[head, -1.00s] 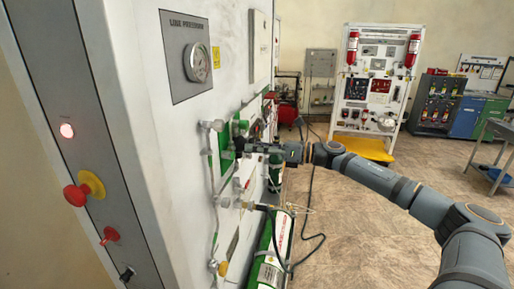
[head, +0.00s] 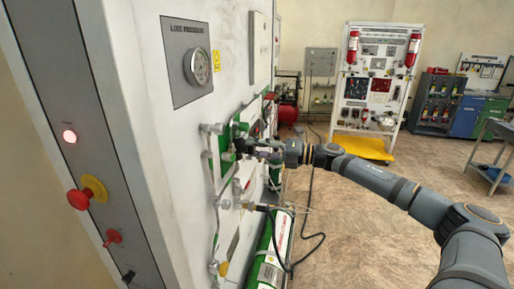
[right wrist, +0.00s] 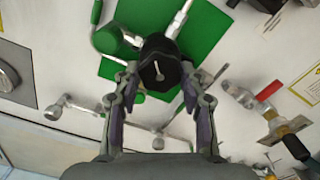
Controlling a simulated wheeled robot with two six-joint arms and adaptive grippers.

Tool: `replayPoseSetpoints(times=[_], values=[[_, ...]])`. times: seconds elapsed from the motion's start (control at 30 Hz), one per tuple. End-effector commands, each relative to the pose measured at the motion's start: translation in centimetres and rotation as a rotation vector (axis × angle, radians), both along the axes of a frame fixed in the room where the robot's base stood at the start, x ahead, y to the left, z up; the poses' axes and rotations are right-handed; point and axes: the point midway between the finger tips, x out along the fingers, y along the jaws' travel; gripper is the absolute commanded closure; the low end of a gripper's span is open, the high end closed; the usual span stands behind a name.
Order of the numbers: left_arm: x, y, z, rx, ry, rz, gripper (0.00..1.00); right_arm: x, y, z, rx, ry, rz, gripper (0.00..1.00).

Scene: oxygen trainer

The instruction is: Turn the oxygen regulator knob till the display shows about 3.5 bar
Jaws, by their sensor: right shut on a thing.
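The black regulator knob (right wrist: 160,62), with a white pointer mark on its face, sits in front of a green plate (right wrist: 205,32) on the white panel. My right gripper (right wrist: 160,78) has a finger on each side of the knob and is shut on it. In the head view my right gripper (head: 248,146) reaches the panel from the right and largely hides the knob. A round dial gauge (head: 197,66) labelled "LINE PRESSURE" is higher on the panel; its reading is too small to tell. No readable bar figure shows. My left gripper is not in view.
Metal pipes and valves surround the knob, including a red-handled valve (right wrist: 268,90) to the right in the wrist view. A green cylinder (head: 272,250) stands below. A red emergency button (head: 78,196) is at the left edge. Open floor lies right of the panel.

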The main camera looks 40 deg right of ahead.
Motion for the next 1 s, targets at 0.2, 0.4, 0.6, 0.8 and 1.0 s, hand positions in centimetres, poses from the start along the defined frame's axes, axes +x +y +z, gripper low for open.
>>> replayPoseSetpoints(times=[0.2,0.4,0.6,0.8,1.0], values=[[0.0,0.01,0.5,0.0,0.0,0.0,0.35,0.03,-0.07,0.21,0.127,0.107,-0.003,0.9],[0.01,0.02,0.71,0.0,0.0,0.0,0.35,0.03,-0.07,0.18,0.215,0.18,-0.003,0.9],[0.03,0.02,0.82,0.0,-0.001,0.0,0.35,0.05,-0.08,0.17,0.264,0.222,-0.003,0.9],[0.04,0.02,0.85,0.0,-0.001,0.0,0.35,0.05,-0.09,0.16,0.284,0.239,-0.003,0.9],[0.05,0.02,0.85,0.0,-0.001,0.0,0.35,0.04,-0.1,0.15,0.285,0.242,-0.004,0.9]])
